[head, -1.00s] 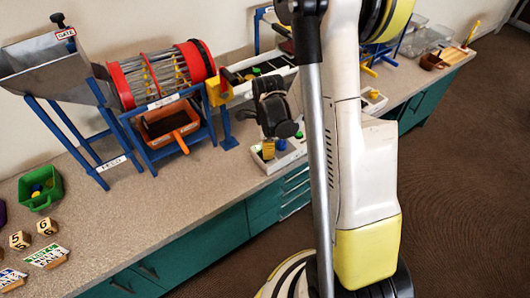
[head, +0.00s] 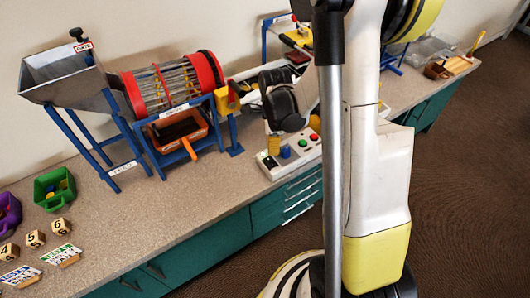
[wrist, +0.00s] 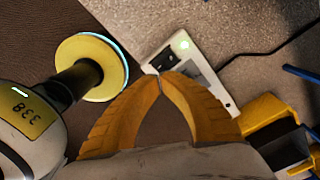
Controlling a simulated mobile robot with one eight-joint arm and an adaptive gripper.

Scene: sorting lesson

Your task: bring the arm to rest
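My gripper (head: 274,146) hangs above the counter at the control box (head: 308,150), which has green, red and blue buttons. In the head view its yellow fingers overlap the box's left part, and I cannot tell how high they are above it. In the wrist view the two orange-yellow fingers (wrist: 160,78) meet at their tips. Nothing shows between them. The white box (wrist: 196,56) with a black switch and a lit green button lies beyond the tips there.
A hopper (head: 68,75) and a red-ended drum (head: 207,70) on blue stands are left of my gripper. An orange tray (head: 190,142) sits under the drum. Green (head: 52,197) and purple bins, number blocks and cards lie at left. The floor (head: 460,200) at right is clear.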

